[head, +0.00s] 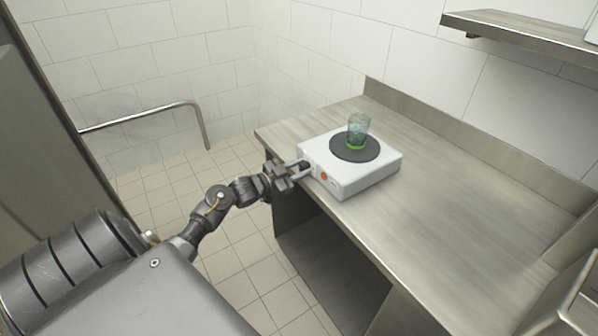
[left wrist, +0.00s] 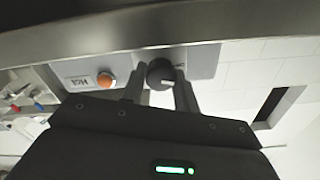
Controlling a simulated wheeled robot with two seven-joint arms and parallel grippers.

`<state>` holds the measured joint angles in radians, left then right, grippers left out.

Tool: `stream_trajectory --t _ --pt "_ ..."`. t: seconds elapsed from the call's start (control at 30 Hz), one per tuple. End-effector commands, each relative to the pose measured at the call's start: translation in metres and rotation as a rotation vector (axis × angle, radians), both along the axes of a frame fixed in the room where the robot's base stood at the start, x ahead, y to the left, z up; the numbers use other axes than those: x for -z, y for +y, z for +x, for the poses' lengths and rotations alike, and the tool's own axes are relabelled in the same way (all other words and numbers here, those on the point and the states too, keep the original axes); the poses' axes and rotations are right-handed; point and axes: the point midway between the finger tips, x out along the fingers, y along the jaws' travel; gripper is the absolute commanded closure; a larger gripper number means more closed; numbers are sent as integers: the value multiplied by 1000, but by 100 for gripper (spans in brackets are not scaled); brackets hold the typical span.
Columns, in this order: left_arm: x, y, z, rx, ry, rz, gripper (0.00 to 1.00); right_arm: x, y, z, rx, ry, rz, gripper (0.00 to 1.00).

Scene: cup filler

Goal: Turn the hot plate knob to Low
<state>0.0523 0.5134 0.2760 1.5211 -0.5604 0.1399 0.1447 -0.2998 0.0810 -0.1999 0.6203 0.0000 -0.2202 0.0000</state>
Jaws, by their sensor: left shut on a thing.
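The white hot plate (head: 365,181) stands on the steel counter, with a round dark heating disc (head: 340,153) on top. A glass beaker (head: 357,130) with a green band at its base stands on the disc. My left gripper (head: 305,168) is at the left end of the hot plate's front panel. In the left wrist view the dark knob (left wrist: 159,72) sits between the two fingers of my left gripper (left wrist: 160,87), which is shut on it. A white mark shows on the knob; the setting cannot be read. My right gripper is not in view.
The orange indicator (left wrist: 105,79) is beside the knob, near a "Hot" label (left wrist: 76,82). The steel counter (head: 450,215) is clear right of the hot plate. A backsplash runs behind it, and a wall shelf (head: 520,35) hangs at upper right.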

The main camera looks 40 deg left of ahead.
Motion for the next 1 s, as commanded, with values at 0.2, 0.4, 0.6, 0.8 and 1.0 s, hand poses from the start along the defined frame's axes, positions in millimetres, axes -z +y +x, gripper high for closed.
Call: stream_trajectory --t 0.2,0.4,0.6,0.8,1.0 --pt "2 0 0 1 -62 200 93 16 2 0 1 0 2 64" --pt "3 -1 0 2 -115 381 93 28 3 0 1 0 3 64" --pt "3 -1 0 1 -168 551 93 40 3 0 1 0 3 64" --pt "2 -1 0 0 -210 688 93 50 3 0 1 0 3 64" --pt "2 -1 0 0 -238 783 93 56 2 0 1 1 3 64"
